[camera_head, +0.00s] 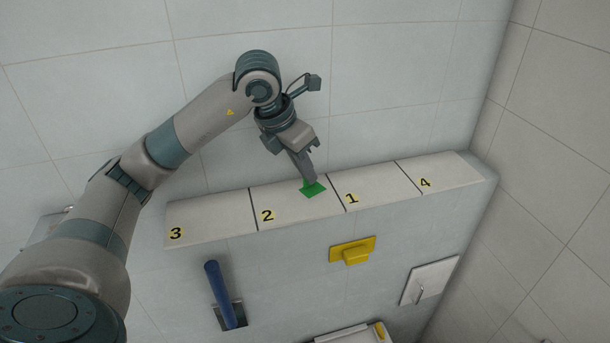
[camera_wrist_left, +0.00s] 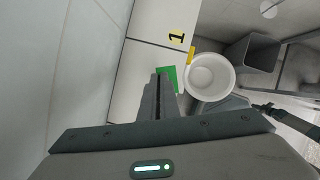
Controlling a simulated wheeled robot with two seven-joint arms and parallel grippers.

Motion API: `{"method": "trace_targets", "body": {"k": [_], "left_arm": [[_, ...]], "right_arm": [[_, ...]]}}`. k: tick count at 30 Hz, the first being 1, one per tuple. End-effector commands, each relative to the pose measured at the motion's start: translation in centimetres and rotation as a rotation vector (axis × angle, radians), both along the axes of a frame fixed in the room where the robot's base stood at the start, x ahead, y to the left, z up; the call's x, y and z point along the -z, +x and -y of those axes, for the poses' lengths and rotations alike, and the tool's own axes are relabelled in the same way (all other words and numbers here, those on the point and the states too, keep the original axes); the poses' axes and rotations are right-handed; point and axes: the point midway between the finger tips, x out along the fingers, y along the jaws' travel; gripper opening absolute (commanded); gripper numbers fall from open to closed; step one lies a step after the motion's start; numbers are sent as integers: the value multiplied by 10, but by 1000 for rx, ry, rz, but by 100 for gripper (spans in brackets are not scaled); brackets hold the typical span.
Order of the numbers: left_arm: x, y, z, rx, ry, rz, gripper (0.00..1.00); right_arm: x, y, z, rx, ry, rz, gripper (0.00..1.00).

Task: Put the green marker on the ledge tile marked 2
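The green marker (camera_head: 314,189) is a flat green piece at the ledge tile marked 2 (camera_head: 283,217), close to the dark line beside tile 1. It also shows beyond my fingertips in the left wrist view (camera_wrist_left: 170,73), on the tile 2 side of that line. My left gripper (camera_head: 308,178) reaches down to it from above, fingers close together around its upper part. The fingers hide part of the marker. I cannot tell whether its underside touches the tile. My right gripper is in neither view.
The ledge also has tiles marked 3 (camera_head: 208,226), 1 (camera_head: 372,187) and 4 (camera_head: 447,171). Below it are a yellow fixture (camera_head: 354,254), a blue-handled item (camera_head: 218,288) and a white panel (camera_head: 432,279). A white round bowl (camera_wrist_left: 211,76) shows in the wrist view. The tiled wall stands behind the ledge.

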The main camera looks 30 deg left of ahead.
Motion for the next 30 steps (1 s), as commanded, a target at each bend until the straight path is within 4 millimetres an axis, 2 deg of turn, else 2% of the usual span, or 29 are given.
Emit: {"method": "trace_targets", "body": {"k": [5,19,30], "left_arm": [[8,-1,-14,-1,0,-1,0],[12,-1,-15,0,-1,-1,0],[44,-2,-15,0,-1,-2,0]], "right_arm": [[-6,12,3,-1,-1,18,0],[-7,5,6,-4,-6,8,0],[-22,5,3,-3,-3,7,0]]}}
